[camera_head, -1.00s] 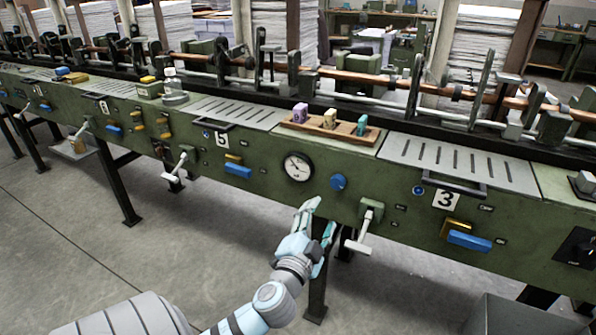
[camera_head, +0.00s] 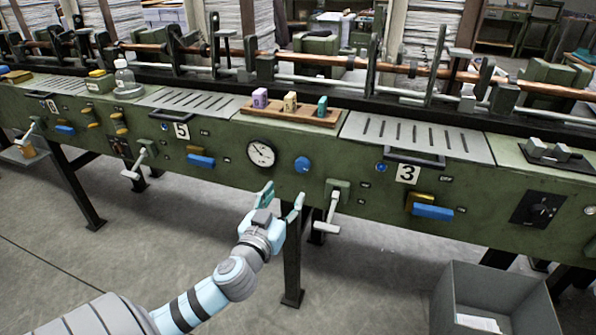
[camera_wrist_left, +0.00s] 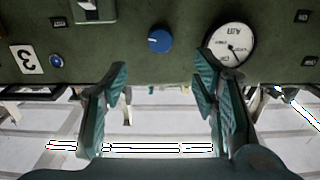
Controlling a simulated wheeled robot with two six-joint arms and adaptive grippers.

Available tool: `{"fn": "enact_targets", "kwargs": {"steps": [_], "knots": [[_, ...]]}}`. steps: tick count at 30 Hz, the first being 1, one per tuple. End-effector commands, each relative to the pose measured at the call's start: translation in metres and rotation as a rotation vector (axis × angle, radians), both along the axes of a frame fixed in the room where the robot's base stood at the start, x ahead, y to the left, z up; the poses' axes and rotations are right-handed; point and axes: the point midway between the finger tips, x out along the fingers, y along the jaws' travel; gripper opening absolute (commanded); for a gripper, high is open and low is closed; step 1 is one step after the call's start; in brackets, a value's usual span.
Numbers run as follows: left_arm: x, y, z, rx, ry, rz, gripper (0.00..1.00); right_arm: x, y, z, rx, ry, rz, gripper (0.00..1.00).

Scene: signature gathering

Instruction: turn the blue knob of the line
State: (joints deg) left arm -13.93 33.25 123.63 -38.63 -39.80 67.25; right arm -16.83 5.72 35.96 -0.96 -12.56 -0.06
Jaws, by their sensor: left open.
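The blue knob (camera_head: 302,164) is a small round dial on the green front panel (camera_head: 330,168) of the line, just right of the round white gauge (camera_head: 262,153). In the left wrist view the knob (camera_wrist_left: 159,40) shows at the top middle, with the gauge (camera_wrist_left: 230,45) to its right. My left gripper (camera_head: 281,198) is open and empty, below the knob and apart from it. In the left wrist view its two fingers (camera_wrist_left: 160,95) are spread wide, with the knob beyond the gap between them. My right gripper is not in view.
A lever handle (camera_head: 331,207) sticks out from the panel right of my left gripper. A grey bin (camera_head: 490,300) stands on the floor at the lower right. A wooden tray (camera_head: 292,115) with small coloured blocks lies on top of the line. A dark leg stands below the panel.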

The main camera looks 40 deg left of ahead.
Motion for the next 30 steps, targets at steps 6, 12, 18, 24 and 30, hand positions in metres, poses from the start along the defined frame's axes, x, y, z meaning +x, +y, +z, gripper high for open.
{"fn": "enact_targets", "kwargs": {"steps": [6,12,18,24,30], "knots": [[0.061,0.021,0.0,-0.001,-0.003,0.002,0.54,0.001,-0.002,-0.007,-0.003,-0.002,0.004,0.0],[0.098,0.035,-0.001,0.001,0.0,0.001,0.54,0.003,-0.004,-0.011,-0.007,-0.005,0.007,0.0],[0.108,0.038,0.0,0.003,0.001,-0.001,0.54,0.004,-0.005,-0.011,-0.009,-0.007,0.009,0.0],[0.108,0.037,0.0,0.004,0.001,-0.001,0.47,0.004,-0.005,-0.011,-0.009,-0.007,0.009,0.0],[0.108,0.037,0.0,0.004,0.001,-0.001,0.15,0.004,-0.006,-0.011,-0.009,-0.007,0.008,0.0]]}}
